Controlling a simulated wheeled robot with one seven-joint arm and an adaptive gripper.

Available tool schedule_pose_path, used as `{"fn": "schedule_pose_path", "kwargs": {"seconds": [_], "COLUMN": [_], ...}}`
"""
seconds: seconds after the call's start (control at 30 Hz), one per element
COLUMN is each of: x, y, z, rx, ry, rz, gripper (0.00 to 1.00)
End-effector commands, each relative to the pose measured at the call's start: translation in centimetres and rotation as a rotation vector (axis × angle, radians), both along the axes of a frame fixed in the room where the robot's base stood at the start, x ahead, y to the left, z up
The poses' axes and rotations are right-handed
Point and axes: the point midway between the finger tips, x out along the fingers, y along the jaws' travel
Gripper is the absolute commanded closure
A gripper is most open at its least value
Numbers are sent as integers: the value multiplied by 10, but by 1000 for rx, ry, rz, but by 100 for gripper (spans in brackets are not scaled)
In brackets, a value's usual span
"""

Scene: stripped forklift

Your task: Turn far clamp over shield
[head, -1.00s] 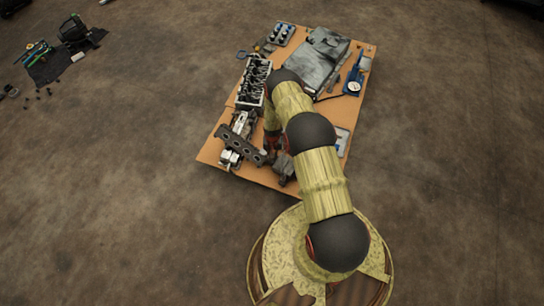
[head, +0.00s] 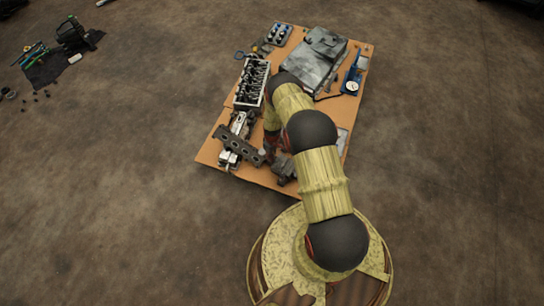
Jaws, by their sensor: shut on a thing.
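My gripper (head: 269,150) is small and dark in the head view, partly hidden by my arm, and points down at the front of the orange-brown workbench (head: 208,155). It is shut on a small part at the right end of a dark perforated plate, which looks like the shield (head: 238,146). The held part, seemingly the far clamp, is too small and covered to make out. The shield lies slanted across a pale metal assembly (head: 225,158). I cannot tell which way the clamp is turned.
An engine block (head: 252,83) stands behind the shield. A large grey metal housing (head: 314,62) is at the back right, with a blue gauge tool (head: 353,82) beside it. A tray of blue-and-black parts (head: 279,34) is at the back. A dark block (head: 284,168) sits right of my gripper.

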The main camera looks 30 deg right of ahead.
Motion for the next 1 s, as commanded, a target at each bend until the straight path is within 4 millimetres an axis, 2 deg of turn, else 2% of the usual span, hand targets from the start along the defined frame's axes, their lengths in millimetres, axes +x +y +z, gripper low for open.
{"fn": "schedule_pose_path", "kwargs": {"seconds": [0.37,0.87,0.9,1.0], "x": [1,1,1,1], "y": [-1,-2,-2,-1], "z": [0,0,0,0], "rx": [0,0,0,0], "ry": [-1,-1,-1,-1], "rz": [146,165,165,165], "gripper": [100,100,91,86]}}
